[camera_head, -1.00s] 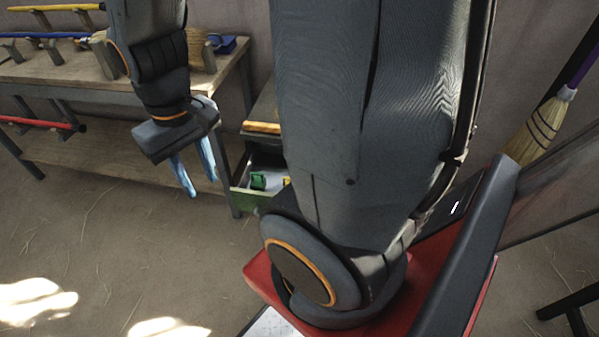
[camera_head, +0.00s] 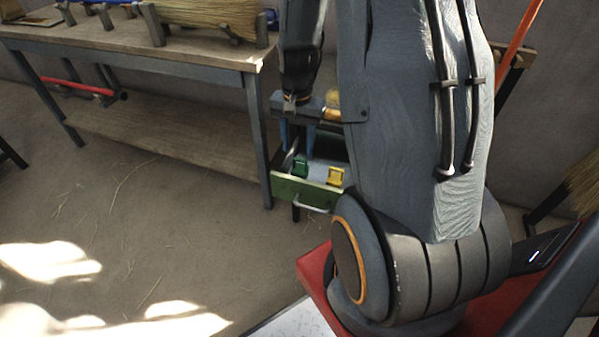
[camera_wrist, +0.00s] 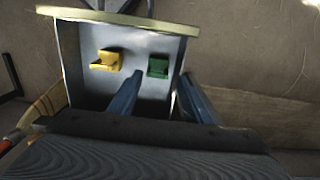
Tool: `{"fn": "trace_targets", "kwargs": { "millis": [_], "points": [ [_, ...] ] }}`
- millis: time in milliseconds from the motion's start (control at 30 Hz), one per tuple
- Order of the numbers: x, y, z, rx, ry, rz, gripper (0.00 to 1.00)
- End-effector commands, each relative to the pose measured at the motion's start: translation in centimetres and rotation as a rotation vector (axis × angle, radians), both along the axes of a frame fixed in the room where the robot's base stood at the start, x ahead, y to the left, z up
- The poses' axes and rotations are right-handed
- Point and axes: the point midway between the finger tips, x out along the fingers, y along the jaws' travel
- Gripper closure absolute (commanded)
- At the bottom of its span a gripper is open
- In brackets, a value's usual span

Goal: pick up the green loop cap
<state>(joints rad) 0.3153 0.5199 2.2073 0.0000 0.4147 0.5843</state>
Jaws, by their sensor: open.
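The green loop cap (camera_head: 300,168) lies in an open drawer (camera_head: 300,190) on the drawer's left side in the head view. In the wrist view the green cap (camera_wrist: 158,67) lies on the drawer floor, near the right wall. My gripper (camera_head: 297,152) is open and empty over the drawer, with its blue fingers pointing down. In the wrist view one finger points into the drawer, left of and below the cap. The other finger shows outside the right wall in the picture. Whether a finger touches the wall, I cannot tell.
A yellow cap (camera_head: 336,176) lies beside the green one in the drawer; it also shows in the wrist view (camera_wrist: 107,60). A workbench (camera_head: 160,50) holding a broom head (camera_head: 210,14) stands close on the left. The floor in front is clear.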

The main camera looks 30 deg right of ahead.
Motion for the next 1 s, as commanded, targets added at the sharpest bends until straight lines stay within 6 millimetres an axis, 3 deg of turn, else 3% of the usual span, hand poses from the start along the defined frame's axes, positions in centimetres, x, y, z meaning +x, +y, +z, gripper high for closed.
{"fn": "trace_targets", "kwargs": {
  "millis": [633, 967, 1000],
  "points": [
    [0.3, -1.0, -7.4, 0.0, 0.001, -0.01, 0.55],
    [0.3, -1.0, -7.9, -0.001, -0.001, -0.009, 0.55],
    [0.3, -1.0, -7.9, -0.001, -0.001, -0.009, 0.62]
  ]
}}
